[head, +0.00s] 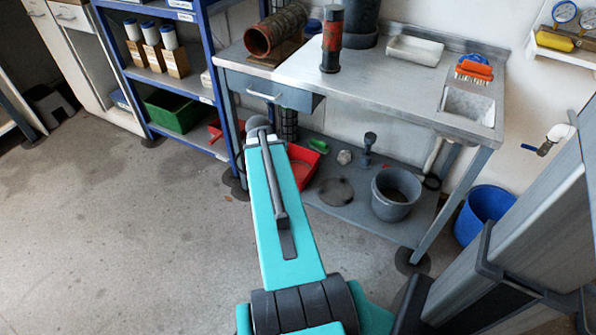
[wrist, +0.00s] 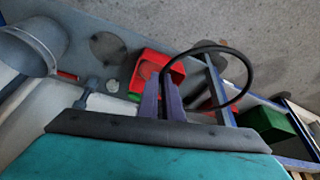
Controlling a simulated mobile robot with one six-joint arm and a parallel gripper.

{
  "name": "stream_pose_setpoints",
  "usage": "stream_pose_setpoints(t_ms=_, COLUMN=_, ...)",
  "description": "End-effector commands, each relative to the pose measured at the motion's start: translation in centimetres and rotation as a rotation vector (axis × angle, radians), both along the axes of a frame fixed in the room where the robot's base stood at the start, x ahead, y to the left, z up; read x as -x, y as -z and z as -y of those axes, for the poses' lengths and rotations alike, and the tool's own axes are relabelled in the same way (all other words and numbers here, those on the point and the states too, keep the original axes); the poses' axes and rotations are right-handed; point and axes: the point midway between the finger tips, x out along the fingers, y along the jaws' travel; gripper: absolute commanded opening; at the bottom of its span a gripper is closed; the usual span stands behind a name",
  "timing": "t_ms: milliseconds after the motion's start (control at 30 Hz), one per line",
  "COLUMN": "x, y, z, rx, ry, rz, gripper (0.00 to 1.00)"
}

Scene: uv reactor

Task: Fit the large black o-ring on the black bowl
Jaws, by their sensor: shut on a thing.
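In the wrist view my gripper (wrist: 164,76) is shut on the large black o-ring (wrist: 251,72). The ring hangs out to the right of the fingers as a wide open loop, held at its left side. Below it in the picture are the floor and the shelf edge. In the head view my arm hides the gripper and most of the ring. A black round vessel (head: 362,24), cut off by the top edge, stands at the back of the bench; it may be the black bowl, but I cannot tell. The wrist view shows no clear black bowl.
The steel bench (head: 385,85) carries a rusty pipe (head: 276,31), a red and black cylinder (head: 332,40), a white tray (head: 414,50) and a sink (head: 468,107). A red bin (head: 303,165) and grey bucket (head: 394,200) sit below. A blue shelf rack (head: 213,65) stands left.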

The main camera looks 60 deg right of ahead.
Motion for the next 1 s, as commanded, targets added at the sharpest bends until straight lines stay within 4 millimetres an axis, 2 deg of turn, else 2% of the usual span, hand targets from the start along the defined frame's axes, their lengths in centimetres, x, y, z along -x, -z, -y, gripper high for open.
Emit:
stream_pose_setpoints(t_ms=33, x=-1.5, y=-1.9, z=-1.0, rx=0.001, ry=-0.037, rz=0.002, gripper=0.00)
stream_pose_setpoints(t_ms=267, x=-7.0, y=-7.4, z=-5.5, rx=-0.001, ry=-0.189, rz=0.003, gripper=0.00)
stream_pose_setpoints(t_ms=500, x=-11.9, y=-13.3, z=-11.0, rx=-0.005, ry=-0.349, rz=0.003, gripper=0.00)
stream_pose_setpoints(t_ms=800, x=-16.7, y=-20.5, z=-18.7, rx=-0.007, ry=-0.551, rz=0.005, gripper=0.00)
stream_pose_setpoints(t_ms=1000, x=-19.2, y=-25.3, z=-24.3, rx=-0.008, ry=-0.689, rz=0.008, gripper=0.00)
